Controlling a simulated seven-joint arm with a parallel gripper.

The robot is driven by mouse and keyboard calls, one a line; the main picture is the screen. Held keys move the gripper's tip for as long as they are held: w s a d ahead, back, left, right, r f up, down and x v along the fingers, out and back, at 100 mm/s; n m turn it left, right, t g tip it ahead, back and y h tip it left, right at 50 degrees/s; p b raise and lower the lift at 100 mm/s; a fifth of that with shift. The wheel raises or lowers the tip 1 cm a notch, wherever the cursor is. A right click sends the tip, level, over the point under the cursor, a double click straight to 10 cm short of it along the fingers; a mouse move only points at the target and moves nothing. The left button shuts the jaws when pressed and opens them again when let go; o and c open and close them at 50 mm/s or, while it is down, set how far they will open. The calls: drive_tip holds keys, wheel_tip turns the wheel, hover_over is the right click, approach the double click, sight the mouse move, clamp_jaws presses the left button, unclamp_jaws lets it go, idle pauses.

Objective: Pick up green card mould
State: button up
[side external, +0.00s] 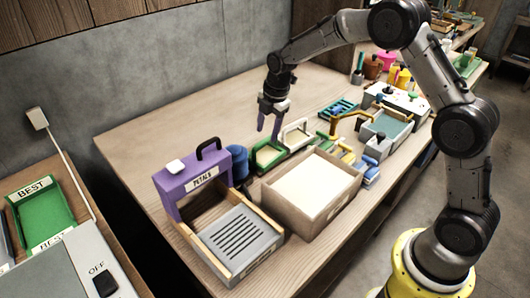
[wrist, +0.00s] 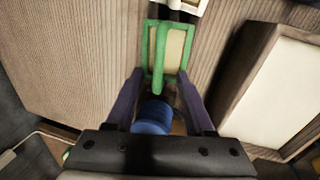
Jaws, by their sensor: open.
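The green card mould (side external: 267,156) is a small green frame with a pale panel and a raised green handle. It sits on the wooden table between a blue round object (side external: 236,160) and a white-framed mould (side external: 297,134). In the wrist view the green card mould (wrist: 166,50) lies ahead of the fingertips, its handle pointing back between them. My gripper (side external: 269,124) is open above the table near the mould; in the wrist view its two purple fingers (wrist: 162,85) stand apart with nothing held. The blue object (wrist: 153,117) shows below, between the fingers.
A large wooden tray with a white sheet (side external: 342,200) stands close to the right of the mould. A purple PETALS stand (side external: 190,180) with a slotted grey box is at front left. Several other moulds and tools crowd the right. Bare table (side external: 185,118) lies at the back left.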

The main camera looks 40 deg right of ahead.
sight(265, 140)
drive_tip(key=shift+w+a+f, duration=0.1)
drive_tip(key=shift+w+f, duration=0.1)
drive_tip(key=shift+f, duration=0.65)
drive_tip(key=shift+w+f, duration=0.2)
drive_tip(key=shift+f, duration=0.65)
drive_tip(key=shift+w+a+f, duration=0.1)
drive_tip(key=shift+w+f, duration=0.1)
drive_tip(key=shift+f, duration=0.65)
drive_tip(key=shift+d, duration=0.1)
clamp_jaws()
